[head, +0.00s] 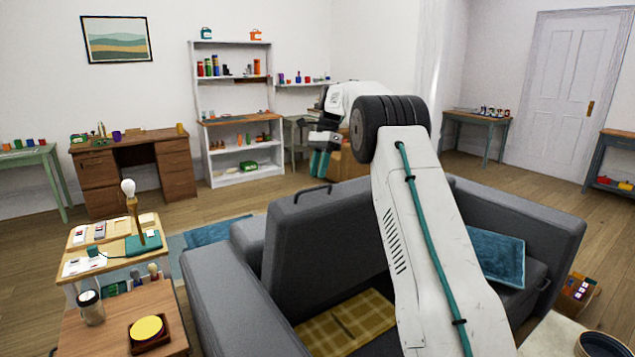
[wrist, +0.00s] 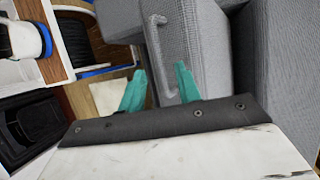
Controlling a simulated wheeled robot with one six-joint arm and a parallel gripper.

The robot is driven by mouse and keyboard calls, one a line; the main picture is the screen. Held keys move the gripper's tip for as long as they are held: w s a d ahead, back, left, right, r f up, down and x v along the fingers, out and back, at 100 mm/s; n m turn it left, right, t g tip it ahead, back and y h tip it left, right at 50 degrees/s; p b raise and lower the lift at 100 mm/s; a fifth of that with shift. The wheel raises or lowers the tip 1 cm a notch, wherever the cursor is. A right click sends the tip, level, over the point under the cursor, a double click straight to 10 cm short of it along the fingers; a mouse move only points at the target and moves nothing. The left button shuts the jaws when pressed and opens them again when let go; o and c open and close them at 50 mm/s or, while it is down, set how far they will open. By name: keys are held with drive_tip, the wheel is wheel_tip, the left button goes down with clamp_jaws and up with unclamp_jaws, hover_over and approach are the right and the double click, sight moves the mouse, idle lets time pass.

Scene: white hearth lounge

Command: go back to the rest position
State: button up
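My gripper (head: 320,162) hangs at the end of my raised arm, above and behind the grey sofa in the head view. In the wrist view its two teal fingers (wrist: 160,82) stand apart with nothing held between them. A grey bar handle (head: 313,193) sits on top of an upright grey sofa panel (head: 325,235). The handle also shows in the wrist view (wrist: 160,50), beyond the fingertips and apart from them. My arm hides part of the sofa.
A yellow checked cloth (head: 345,322) lies in the sofa's front part, and a blue cushion (head: 497,257) rests at right. A small wooden table (head: 75,325) with a jar and a yellow-topped item stands at left. Open wooden floor (head: 190,215) lies beyond it, before the desk (head: 170,160).

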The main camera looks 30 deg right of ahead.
drive_tip(key=shift+v, duration=0.9)
drive_tip(key=shift+a+r, duration=0.1)
drive_tip(key=shift+a, duration=0.05)
drive_tip(key=s+a+r+n+h, duration=0.1)
drive_tip(key=s+a+r+n, duration=0.25)
drive_tip(key=s+a, duration=0.3)
drive_tip(key=s+a+r+n+t+h, duration=0.1)
drive_tip(key=s+a+r+n, duration=0.3)
drive_tip(key=s, duration=0.4)
drive_tip(key=s+a+r+n+h, duration=0.1)
drive_tip(key=s+a+r+n, duration=0.15)
drive_tip(key=s+a, duration=0.45)
drive_tip(key=s+a+f+n+t, duration=0.1)
drive_tip(key=s+f, duration=0.3)
drive_tip(key=s, duration=0.4)
drive_tip(key=s+a+f+n+h, duration=0.1)
drive_tip(key=s+a+f+n, duration=0.2)
drive_tip(key=s, duration=0.6)
drive_tip(key=s+a+f+n+t, duration=0.1)
drive_tip(key=s+f+n, duration=0.3)
drive_tip(key=s, duration=0.5)
drive_tip(key=shift+a+f+t, duration=0.3)
drive_tip(key=shift+a+f, duration=0.35)
drive_tip(key=shift+f, duration=0.15)
drive_tip(key=shift+s, duration=0.2)
